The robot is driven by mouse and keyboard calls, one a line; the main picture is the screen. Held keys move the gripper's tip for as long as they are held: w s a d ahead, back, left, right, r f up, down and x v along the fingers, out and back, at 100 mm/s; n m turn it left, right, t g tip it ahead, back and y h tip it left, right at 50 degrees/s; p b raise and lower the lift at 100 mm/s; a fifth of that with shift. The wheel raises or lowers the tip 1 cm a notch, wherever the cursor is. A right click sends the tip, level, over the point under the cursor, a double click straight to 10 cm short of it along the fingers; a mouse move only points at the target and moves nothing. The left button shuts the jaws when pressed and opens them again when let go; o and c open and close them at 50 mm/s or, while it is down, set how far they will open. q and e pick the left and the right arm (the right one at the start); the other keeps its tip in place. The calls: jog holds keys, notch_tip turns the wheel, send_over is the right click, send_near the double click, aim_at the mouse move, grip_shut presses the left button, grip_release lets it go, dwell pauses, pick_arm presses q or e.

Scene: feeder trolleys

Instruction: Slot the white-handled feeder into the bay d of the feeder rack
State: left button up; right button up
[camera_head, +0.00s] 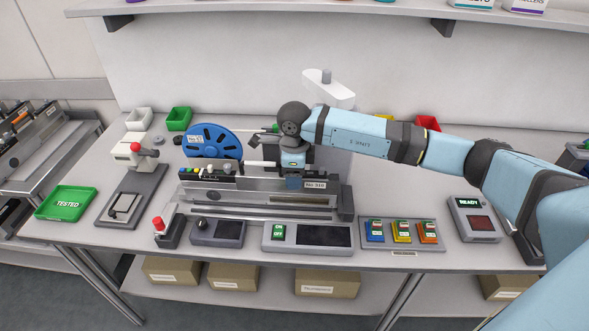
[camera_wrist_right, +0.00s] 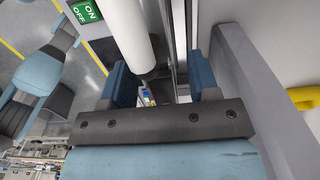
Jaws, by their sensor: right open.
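The feeder (camera_head: 240,182) lies on the bench fixture, with a blue reel (camera_head: 212,141) marked No 17 at its back left. Its white handle (camera_head: 262,163) ends beside my right gripper (camera_head: 291,180), which points down over the right part of the feeder. In the right wrist view the white handle (camera_wrist_right: 123,32) reaches toward the space between the two blue fingers of my right gripper (camera_wrist_right: 163,92). The fingers are apart, and I cannot tell whether they touch the handle. My left gripper is not in view. No bay marked d can be made out.
A trolley with several slotted units (camera_head: 30,125) stands at the far left. A green TESTED tray (camera_head: 66,203), a red-knobbed press (camera_head: 135,155) and switch boxes (camera_head: 402,233) surround the fixture. A shelf (camera_head: 250,8) overhangs the back. The bench right of the fixture is partly clear.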

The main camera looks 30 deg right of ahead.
jog(key=shift+c, duration=0.2)
grip_shut()
jog(key=shift+w+a, duration=0.2)
jog(key=shift+a, duration=0.05)
jog(key=shift+w+a, duration=0.15)
jog(key=shift+a, duration=0.1)
jog(key=shift+w+a+b, duration=0.35)
jog(key=shift+a+b, duration=0.1)
jog(key=shift+a, duration=0.05)
jog(key=shift+o, duration=0.2)
grip_release()
jog(key=shift+r, duration=0.15)
